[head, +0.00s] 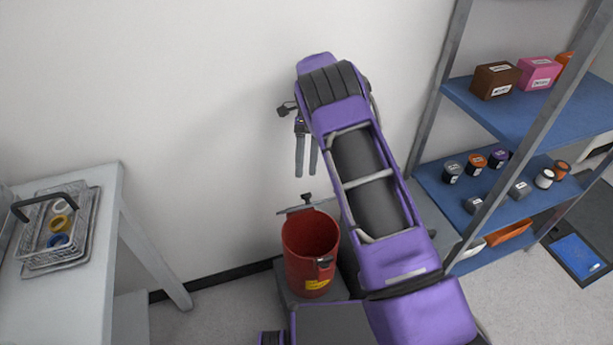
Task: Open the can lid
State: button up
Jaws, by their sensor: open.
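A red can (296,265) with a yellow label stands low near the wall, left of my purple arm. Its top looks open, with the red inner wall showing and a dark fitting on the front rim. A thin grey piece (295,211) with a small knob stands at the can's back edge; it may be the lid seen nearly edge-on, but I cannot tell for sure.
A light table (105,205) at left holds a wire basket (29,240) with several rolls, on a tray. A blue-shelved rack (450,92) at right holds boxes and several small jars. A blue pad (577,255) lies on the floor, far right. Floor between table and can is clear.

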jog(key=shift+r, duration=0.85)
notch_tip(320, 180, up, 7)
jog(key=s+n+t+h+p, duration=0.15)
jog(key=n+t, duration=0.55)
jog(key=n, duration=2.1)
notch_tip(320, 180, down, 17)
jog(key=shift+a+b, duration=0.1)
jog(key=shift+b, duration=1.1)
